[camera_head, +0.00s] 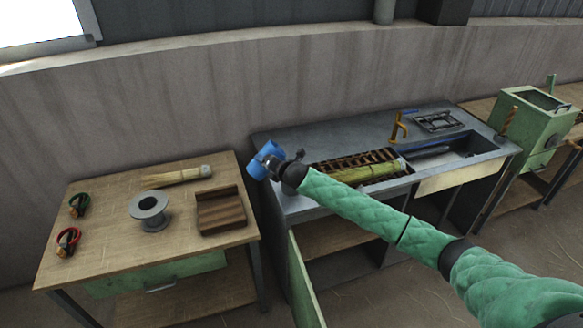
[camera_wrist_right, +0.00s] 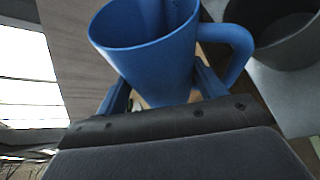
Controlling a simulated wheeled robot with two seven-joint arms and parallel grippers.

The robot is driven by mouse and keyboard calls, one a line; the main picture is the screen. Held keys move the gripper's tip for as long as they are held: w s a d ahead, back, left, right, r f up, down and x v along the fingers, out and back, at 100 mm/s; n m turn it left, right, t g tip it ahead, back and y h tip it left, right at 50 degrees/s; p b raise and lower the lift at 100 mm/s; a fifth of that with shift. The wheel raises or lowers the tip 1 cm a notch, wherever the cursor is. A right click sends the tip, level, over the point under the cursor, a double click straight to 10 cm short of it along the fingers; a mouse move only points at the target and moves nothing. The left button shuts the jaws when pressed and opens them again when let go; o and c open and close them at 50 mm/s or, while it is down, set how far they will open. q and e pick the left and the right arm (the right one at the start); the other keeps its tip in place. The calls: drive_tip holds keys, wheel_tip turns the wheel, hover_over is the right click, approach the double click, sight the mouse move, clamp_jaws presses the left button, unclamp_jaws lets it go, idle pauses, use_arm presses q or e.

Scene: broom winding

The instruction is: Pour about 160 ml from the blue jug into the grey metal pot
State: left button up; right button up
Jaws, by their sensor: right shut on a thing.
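The blue jug (camera_head: 262,158) is held up over the left end of the grey counter. My right gripper (camera_head: 274,164) is shut on it, and the arm comes in from the right. In the right wrist view the jug (camera_wrist_right: 150,50) sits between the two fingers (camera_wrist_right: 163,92), with its open mouth at the top and its handle on the right. I cannot make out any liquid in it. A grey pot (camera_wrist_right: 287,38) shows beside the handle in that view, apart from the jug. My left gripper is not in view.
The grey counter (camera_head: 300,133) has a rack holding a pale bundle (camera_head: 365,170) and a sink on the right. A wooden table (camera_head: 105,245) at left carries a spool (camera_head: 149,211), a brown wooden block (camera_head: 220,211), a broom bundle (camera_head: 178,176) and hand tools.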

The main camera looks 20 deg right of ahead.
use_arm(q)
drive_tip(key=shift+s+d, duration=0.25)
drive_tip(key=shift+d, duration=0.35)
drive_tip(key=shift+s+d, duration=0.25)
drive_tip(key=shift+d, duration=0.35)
